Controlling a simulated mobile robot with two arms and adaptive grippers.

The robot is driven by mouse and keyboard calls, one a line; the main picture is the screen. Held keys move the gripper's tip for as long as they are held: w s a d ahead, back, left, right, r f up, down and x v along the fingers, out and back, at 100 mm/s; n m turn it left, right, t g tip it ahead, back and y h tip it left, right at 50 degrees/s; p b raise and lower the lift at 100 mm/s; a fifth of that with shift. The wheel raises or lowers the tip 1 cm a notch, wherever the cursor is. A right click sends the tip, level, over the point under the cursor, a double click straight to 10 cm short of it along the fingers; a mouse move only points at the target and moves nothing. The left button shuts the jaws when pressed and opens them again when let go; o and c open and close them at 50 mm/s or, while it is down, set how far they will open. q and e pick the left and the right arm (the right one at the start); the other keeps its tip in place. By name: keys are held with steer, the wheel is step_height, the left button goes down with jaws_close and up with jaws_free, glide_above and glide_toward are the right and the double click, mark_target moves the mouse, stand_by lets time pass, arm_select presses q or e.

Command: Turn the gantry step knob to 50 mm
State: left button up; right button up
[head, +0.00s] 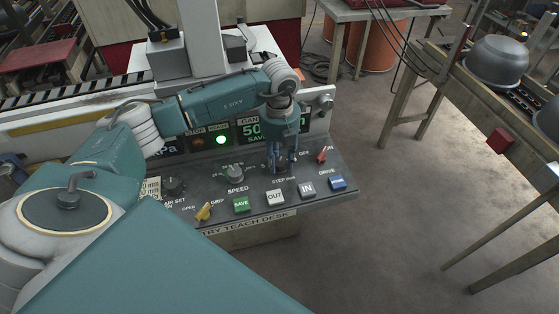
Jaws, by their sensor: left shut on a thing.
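My left gripper (281,162) reaches down from above onto the sloped control desk (335,195). Its fingers are shut on the step knob (281,169), just above the STEP mm label. The fingers hide most of the knob, so its pointer and scale marks cannot be read. The green gantry display (251,130) behind it shows "50", and my arm covers part of it. My right gripper is out of view.

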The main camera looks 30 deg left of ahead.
mark_target(279, 162)
arm_select(q)
steer(key=n, duration=0.3)
steer(key=shift+r+n, duration=0.1)
steer(key=shift+n, duration=0.2)
steer(key=shift+n+b, duration=0.3)
steer(key=shift+n, duration=1.1)
steer(key=shift+w, duration=0.1)
steer(key=o, duration=1.2)
steer(key=shift+c, duration=0.2)
step_height(279, 162, up, 12)
